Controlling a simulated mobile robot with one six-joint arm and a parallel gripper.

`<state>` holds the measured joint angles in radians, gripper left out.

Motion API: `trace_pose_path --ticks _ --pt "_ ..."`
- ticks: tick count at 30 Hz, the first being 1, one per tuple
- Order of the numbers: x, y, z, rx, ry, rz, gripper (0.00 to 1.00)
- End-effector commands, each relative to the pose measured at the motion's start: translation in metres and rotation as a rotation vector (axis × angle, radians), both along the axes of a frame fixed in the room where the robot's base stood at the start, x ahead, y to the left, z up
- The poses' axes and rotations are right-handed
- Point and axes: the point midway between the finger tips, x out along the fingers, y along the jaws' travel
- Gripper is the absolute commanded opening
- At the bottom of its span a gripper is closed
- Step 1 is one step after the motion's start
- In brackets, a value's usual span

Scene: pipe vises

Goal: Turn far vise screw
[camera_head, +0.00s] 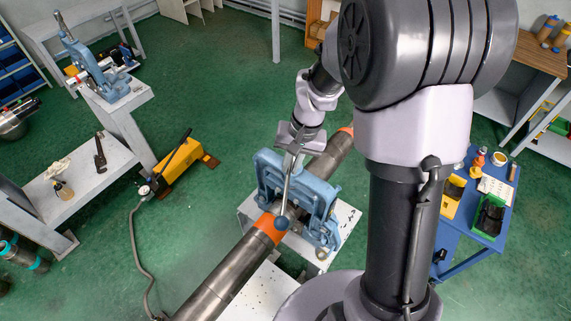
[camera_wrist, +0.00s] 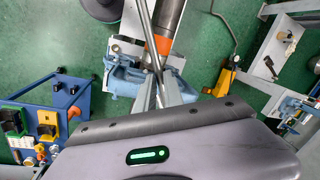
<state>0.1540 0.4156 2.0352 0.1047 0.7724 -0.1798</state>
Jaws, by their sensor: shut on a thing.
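A blue pipe vise (camera_head: 268,170) stands in the middle of the head view, around a grey steel pipe (camera_head: 225,275). It also shows in the wrist view (camera_wrist: 120,78). Its steel handle bar (camera_head: 288,190) slants across the frame and ends in a dark ball (camera_head: 282,223); the bar also shows in the wrist view (camera_wrist: 146,35). My gripper (camera_head: 294,147) is above this vise, shut on the bar, and its fingers show in the wrist view (camera_wrist: 160,97). The screw under my gripper is mostly hidden. A second blue vise (camera_head: 107,82) stands at the upper left, away from my gripper.
Orange bands (camera_head: 270,228) mark the pipe. A yellow pump (camera_head: 182,160) with a hose lies on the green floor to the left. A white bench (camera_head: 75,190) is at the left.

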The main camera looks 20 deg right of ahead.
Motion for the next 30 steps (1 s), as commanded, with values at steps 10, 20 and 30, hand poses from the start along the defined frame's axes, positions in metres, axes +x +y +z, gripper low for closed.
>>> trace_pose_path --ticks 10,20,30 --pt "-0.007 -0.039 0.0 -0.002 -0.001 0.298 0.0" --pt "-0.006 -0.071 0.001 -0.001 0.001 0.561 0.0" --pt "-0.001 -0.089 0.0 0.002 0.003 0.718 0.0"
